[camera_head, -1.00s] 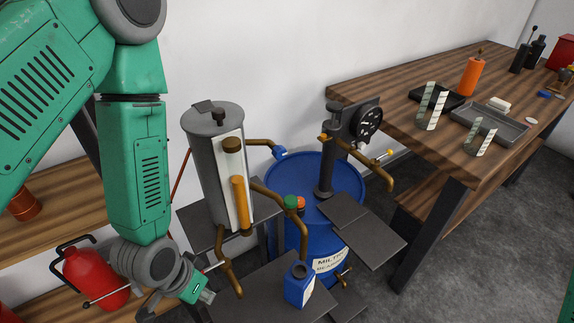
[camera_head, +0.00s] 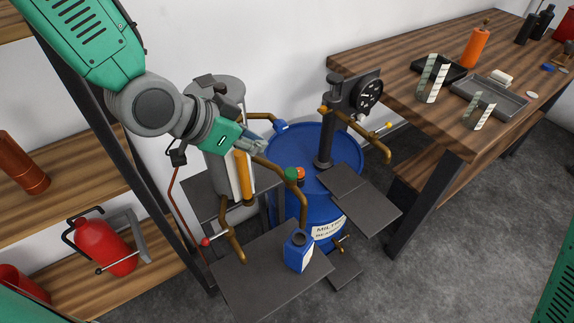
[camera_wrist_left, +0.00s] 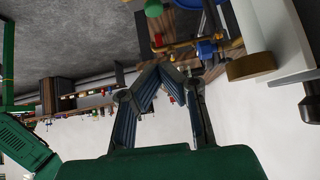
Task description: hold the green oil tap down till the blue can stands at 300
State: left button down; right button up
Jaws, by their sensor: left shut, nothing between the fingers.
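The green oil tap (camera_head: 291,174) is a round green knob on the brass pipe that comes from the grey cylinder (camera_head: 216,165). An orange knob (camera_head: 300,174) sits right beside it. The blue can (camera_head: 299,254) stands upright on a dark plate below the pipe's down-turned spout; no level reading on it is legible. My left gripper (camera_head: 264,150) is shut and empty, above and left of the green tap, apart from it. In the left wrist view its fingertips (camera_wrist_left: 158,72) meet, and a green knob (camera_wrist_left: 153,8) shows at the top edge. My right gripper is out of view.
A blue drum (camera_head: 350,165) with a pump and black dial (camera_head: 369,94) stands behind. A wooden bench (camera_head: 400,60) with trays is at right. A red-tipped lever (camera_head: 206,242) and red can (camera_head: 104,246) are lower left. Dark plates surround the can.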

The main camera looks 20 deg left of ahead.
pick_arm(q)
jog(key=shift+f, duration=0.1)
send_over(296, 170)
jog(key=s+a, duration=0.1)
jog(key=s, duration=0.1)
jog(key=f, duration=0.6)
jog(key=shift+s+a+f, duration=0.1)
jog(key=shift+a+f, duration=0.05)
jog(key=shift+a, duration=0.05)
jog(key=f, duration=0.3)
jog(key=shift+w+d+f, duration=0.1)
jog(key=shift+w+f, duration=0.15)
jog(key=shift+f, duration=0.6)
